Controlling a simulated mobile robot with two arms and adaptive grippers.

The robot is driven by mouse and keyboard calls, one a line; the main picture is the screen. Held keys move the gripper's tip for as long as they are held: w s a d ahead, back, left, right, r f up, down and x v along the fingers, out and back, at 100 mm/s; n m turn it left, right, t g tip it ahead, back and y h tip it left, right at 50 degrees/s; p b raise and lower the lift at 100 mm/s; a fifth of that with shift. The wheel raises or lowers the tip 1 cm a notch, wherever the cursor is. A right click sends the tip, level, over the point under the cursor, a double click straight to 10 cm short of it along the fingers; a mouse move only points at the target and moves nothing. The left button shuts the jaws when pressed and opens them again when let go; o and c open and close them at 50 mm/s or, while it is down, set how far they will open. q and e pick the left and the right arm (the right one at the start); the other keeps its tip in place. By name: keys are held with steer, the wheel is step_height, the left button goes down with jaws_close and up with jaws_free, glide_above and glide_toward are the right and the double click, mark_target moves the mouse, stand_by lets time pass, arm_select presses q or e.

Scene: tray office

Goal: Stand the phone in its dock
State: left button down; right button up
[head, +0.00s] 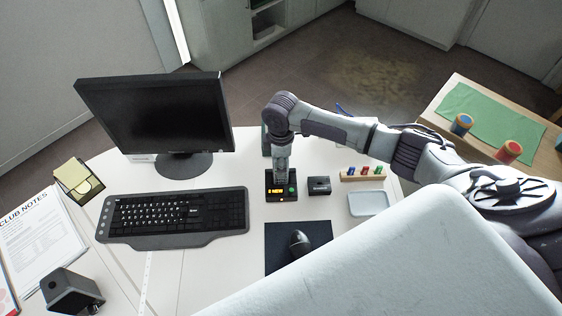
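My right arm comes in from the right, and its gripper (281,170) points down at the middle of the desk. The fingertips are small and partly hidden, so I cannot tell whether they are open or shut. Directly below is a black device (271,197) with a lit orange display and a green button; I cannot tell whether the fingers touch it. A small black block (319,185) sits just right of it and may be the dock. I cannot clearly make out the phone. A dark greenish upright thing (266,141) is partly hidden behind my wrist. My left gripper is out of view.
A monitor (155,115) and keyboard (172,214) stand left. A mouse (299,243) lies on a dark pad (283,262). A peg rack (349,179) and grey tray (369,204) are right. A dark box (72,292) is front left. A side table bears a green mat (488,112).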

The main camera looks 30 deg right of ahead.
step_height(320, 180, up, 12)
steer(key=shift+r, duration=0.1)
stand_by(0.5)
stand_by(0.5)
